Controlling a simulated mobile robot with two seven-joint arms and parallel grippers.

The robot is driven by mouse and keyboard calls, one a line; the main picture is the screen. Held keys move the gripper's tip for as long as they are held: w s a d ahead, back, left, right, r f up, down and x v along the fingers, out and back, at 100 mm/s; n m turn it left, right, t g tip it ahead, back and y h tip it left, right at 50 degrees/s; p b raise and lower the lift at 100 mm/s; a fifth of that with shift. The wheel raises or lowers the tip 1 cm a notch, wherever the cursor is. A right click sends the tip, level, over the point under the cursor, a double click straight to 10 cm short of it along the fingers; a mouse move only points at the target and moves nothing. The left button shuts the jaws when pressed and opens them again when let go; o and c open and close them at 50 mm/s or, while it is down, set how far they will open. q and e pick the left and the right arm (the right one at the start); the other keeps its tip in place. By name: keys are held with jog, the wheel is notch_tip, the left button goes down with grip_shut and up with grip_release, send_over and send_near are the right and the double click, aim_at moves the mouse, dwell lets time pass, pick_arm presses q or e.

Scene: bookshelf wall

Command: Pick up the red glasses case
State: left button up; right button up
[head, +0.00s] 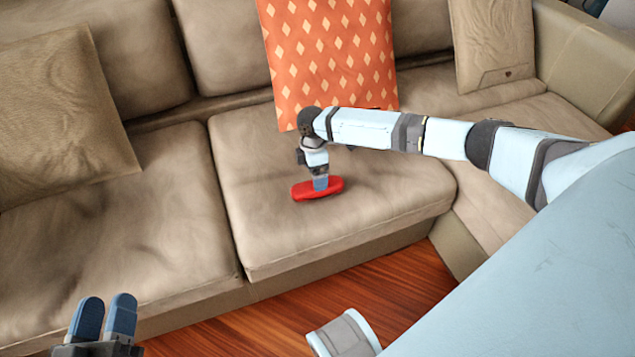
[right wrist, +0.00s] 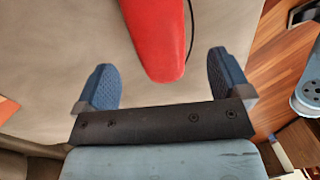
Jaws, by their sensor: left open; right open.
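The red glasses case (head: 335,185) lies on the middle sofa seat cushion, near its front. My left gripper (head: 104,312) is open and empty at the lower left, in front of the sofa and far from the case.
An orange patterned pillow (head: 330,55) leans on the backrest behind the case. Beige pillows stand at the left (head: 60,115) and right (head: 493,40). The seat cushion (head: 250,185) around the case is clear. Wooden floor (head: 270,325) shows in front of the sofa.

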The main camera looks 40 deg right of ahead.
jog(key=f+b, duration=0.2)
jog(key=f, duration=0.3)
jog(key=shift+s+f+b, duration=0.1)
jog(key=shift+s+b, duration=0.15)
jog(key=shift+b, duration=0.15)
pick_arm(q)
jog(key=shift+g, duration=0.9)
notch_tip(320, 180, down, 4)
jog(key=shift+d+f, duration=0.15)
jog(key=shift+f, duration=0.1)
pick_arm(e)
jog(key=shift+c, duration=0.4)
jog(key=c, duration=1)
